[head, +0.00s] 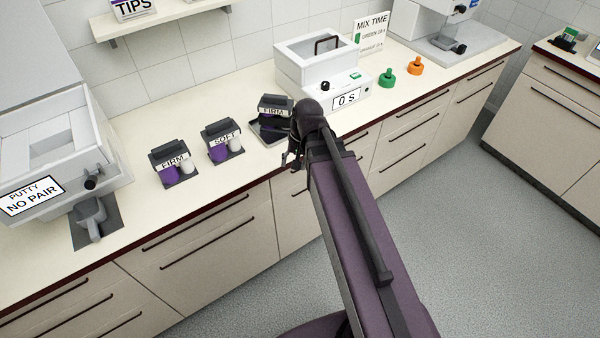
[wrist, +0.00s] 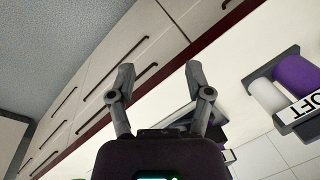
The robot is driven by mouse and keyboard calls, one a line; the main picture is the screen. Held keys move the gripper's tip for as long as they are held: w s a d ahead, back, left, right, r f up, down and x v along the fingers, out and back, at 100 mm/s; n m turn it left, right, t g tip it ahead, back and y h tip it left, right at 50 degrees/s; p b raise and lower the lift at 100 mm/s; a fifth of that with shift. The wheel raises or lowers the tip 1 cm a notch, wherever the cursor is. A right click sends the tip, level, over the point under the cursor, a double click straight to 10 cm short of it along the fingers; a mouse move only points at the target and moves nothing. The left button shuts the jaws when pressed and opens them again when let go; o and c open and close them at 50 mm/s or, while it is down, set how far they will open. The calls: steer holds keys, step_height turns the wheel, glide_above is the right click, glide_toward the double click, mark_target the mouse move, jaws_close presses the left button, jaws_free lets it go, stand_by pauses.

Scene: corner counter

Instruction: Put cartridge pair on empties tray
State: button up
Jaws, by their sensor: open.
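A cartridge pair labelled FIRM (head: 275,106) with a dark top sits on a dark tray (head: 266,137) on the counter, left of the mixer. A second FIRM pair (head: 172,166) and a SOFT pair (head: 221,140), each purple and white, stand on dark pads further left. The SOFT pair also shows at the right of the wrist view (wrist: 285,88). My gripper (head: 291,161) is over the counter's front edge, just in front of the tray, partly hidden by my arm. In the wrist view my gripper (wrist: 160,78) is open, with nothing between its fingers.
The putty dispenser (head: 50,160), with a NO PAIR sign, stands at the left. Bare counter lies between the SOFT pair and the wall.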

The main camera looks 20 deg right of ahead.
steer(key=s+n+h, duration=0.1)
steer(key=s+n, duration=0.1)
steer(key=s+n+h, duration=0.1)
steer(key=s, duration=0.1)
steer(key=shift+d+f+n, duration=0.15)
steer(key=shift+d+n, duration=0.25)
stand_by(1.2)
